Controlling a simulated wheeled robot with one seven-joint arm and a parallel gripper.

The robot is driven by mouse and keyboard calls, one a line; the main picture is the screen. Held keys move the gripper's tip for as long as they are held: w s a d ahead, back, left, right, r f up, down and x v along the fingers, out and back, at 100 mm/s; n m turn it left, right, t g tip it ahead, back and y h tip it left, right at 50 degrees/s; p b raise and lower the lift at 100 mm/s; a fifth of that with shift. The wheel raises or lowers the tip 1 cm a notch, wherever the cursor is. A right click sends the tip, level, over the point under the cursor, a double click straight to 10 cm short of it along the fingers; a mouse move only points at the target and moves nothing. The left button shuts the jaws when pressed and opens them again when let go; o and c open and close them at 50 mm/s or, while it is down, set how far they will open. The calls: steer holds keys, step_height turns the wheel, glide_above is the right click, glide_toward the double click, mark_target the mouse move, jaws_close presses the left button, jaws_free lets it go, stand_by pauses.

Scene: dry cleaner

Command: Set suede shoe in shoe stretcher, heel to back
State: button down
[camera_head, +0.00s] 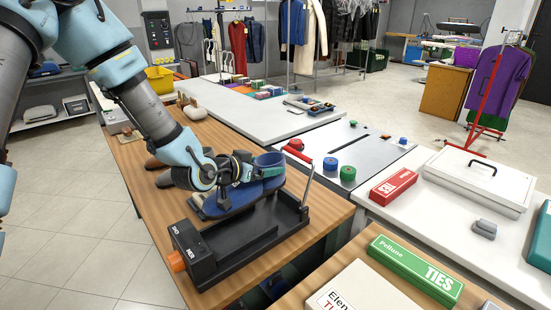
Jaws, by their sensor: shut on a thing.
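The blue suede shoe (232,199) is in my gripper (243,170), which is shut on it; the fingertips are partly hidden. The shoe is at the back-left side of the black shoe stretcher (240,250), over or beside its bed. I cannot tell whether it touches the bed. Its blue upper also shows to the right of the gripper. The heel's exact direction is partly hidden by my gripper.
Brown shoes (160,178) stand on the wooden table (125,160) behind my wrist. A white counter with green, blue and red round items (347,173) lies to the right. A red box (393,187) and a green TIES box (415,270) are further right.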

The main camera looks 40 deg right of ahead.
steer(key=shift+f+b, duration=4)
steer(key=shift+f, duration=1.55)
steer(key=shift+f+b, duration=0.3)
steer(key=shift+b, duration=0.15)
jaws_free()
step_height(320, 180, up, 10)
steer(key=shift+r+b, duration=0.1)
steer(key=shift+b, duration=0.7)
